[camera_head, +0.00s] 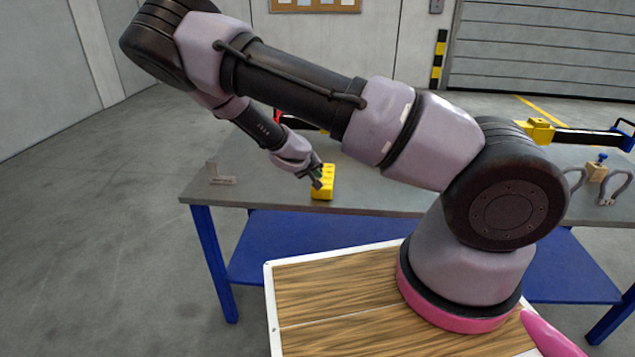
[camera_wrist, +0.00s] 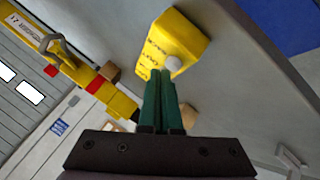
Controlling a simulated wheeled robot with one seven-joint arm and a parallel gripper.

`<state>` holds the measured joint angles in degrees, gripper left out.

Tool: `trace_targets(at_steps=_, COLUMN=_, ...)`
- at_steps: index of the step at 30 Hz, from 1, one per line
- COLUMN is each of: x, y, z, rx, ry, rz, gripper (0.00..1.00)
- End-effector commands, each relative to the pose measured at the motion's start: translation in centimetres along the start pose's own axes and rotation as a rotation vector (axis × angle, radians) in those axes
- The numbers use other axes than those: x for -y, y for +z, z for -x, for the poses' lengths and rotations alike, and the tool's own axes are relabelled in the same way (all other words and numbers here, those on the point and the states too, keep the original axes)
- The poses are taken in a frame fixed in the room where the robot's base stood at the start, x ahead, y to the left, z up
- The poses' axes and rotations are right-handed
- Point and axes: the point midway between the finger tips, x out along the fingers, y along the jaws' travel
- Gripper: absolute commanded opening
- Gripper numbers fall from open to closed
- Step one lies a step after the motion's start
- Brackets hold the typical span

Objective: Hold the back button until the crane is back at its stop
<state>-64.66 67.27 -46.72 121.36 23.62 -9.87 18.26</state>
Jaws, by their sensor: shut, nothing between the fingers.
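The yellow control box (camera_head: 326,184) stands on the grey table. It also shows in the wrist view (camera_wrist: 180,38), with dark lettering and a pale round button (camera_wrist: 173,64) at its near end. My gripper (camera_head: 315,178) is shut and empty at the box. Its green fingertips (camera_wrist: 160,73) are right beside the pale button; I cannot tell whether they press it. The lettering is too small to read, so I cannot tell which button this is. The crane's yellow carriage (camera_head: 537,130) is on a dark rail (camera_head: 588,137) at the right. My arm hides the rail's middle.
A red part (camera_head: 278,116) shows at the rail's left end and a blue end piece (camera_head: 622,136) at its right. A small grey bracket (camera_head: 220,176) lies on the table (camera_head: 250,190) at left.

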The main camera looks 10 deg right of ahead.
Motion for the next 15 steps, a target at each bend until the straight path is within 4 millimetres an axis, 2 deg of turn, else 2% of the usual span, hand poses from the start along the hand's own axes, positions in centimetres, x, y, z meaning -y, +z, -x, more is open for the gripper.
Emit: trace_targets(at_steps=15, x=0.25, y=0.26, z=-0.36, rx=0.0, ry=0.0, rz=0.0, gripper=0.0)
